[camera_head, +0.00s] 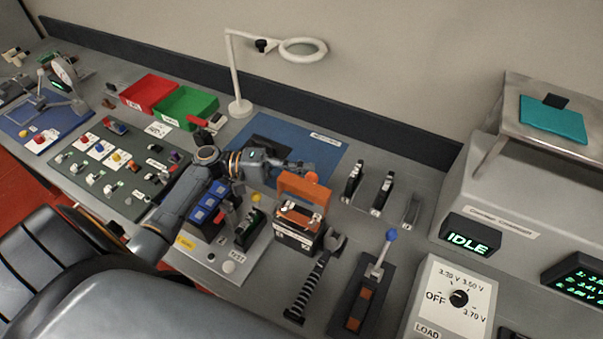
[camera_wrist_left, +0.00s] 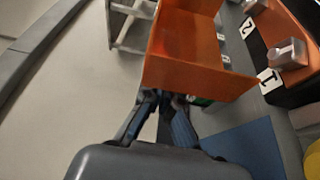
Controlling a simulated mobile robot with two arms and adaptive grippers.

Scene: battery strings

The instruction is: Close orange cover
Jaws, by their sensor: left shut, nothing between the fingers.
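The orange cover (camera_head: 303,187) stands raised, open, above a dark box (camera_head: 297,232) with an orange-edged top and metal parts inside. In the left wrist view the cover (camera_wrist_left: 200,70) fills the upper middle as a folded orange panel. My left gripper (camera_head: 302,168) reaches in from the left and is at the back side of the raised cover. In the wrist view its fingers (camera_wrist_left: 165,103) are shut and empty, with their tips at the cover's near edge. Whether they touch it I cannot tell. The right gripper is not in view.
A blue mat (camera_head: 322,155) lies behind the box. Black upright holders (camera_head: 382,190) stand to the right. A lever with a blue knob (camera_head: 390,236) and a ribbed black handle (camera_head: 308,287) are in front. A magnifier lamp (camera_head: 240,105) stands at the back.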

